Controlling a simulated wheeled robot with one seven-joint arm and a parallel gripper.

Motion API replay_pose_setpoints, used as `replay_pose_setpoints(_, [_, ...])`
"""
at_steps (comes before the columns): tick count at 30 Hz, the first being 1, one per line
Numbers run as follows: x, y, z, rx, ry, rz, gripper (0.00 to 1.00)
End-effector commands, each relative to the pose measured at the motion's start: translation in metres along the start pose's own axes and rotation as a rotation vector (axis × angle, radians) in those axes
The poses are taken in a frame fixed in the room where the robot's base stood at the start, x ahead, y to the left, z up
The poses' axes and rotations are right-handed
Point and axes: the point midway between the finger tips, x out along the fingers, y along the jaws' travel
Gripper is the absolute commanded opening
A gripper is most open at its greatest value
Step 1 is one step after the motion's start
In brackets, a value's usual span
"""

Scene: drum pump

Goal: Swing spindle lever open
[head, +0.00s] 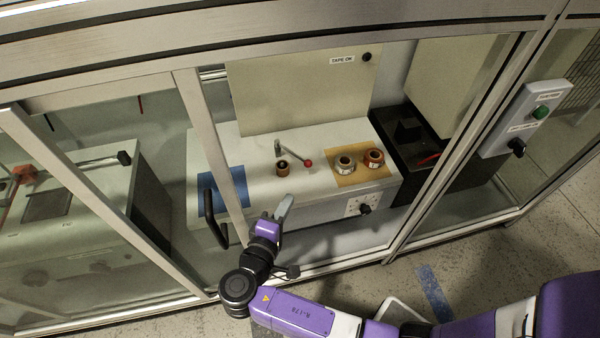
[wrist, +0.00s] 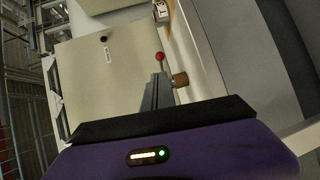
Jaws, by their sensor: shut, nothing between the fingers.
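The spindle lever (head: 295,154) is a thin metal arm with a red ball knob at its right end, on the white bench inside the enclosure. Its red knob (wrist: 160,57) shows in the wrist view just beyond my fingertips, with the rest of the lever mostly hidden. A brown roll (head: 283,168) sits on the spindle beside the lever; it also shows in the wrist view (wrist: 181,80). My gripper (head: 285,205) is shut and empty, in front of the bench and short of the lever.
Two tape rolls (head: 345,163) (head: 373,158) stand on a tan mat (head: 350,180) to the right. A blue mat (head: 232,187) lies to the left. A door handle (head: 208,214) and metal frame posts (head: 212,150) stand near my arm. A beige panel labelled TAPE OK (head: 300,90) rises behind.

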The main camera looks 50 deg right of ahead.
Motion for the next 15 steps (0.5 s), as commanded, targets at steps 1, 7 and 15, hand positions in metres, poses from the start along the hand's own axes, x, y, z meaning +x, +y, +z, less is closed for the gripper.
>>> replay_pose_setpoints(1, [0.009,-0.001,0.001,0.000,-0.004,0.000,0.00])
replay_pose_setpoints(7, [0.047,-0.001,0.001,0.001,-0.003,-0.001,0.00])
replay_pose_setpoints(15, [0.098,-0.002,0.001,0.000,-0.003,-0.002,0.00])
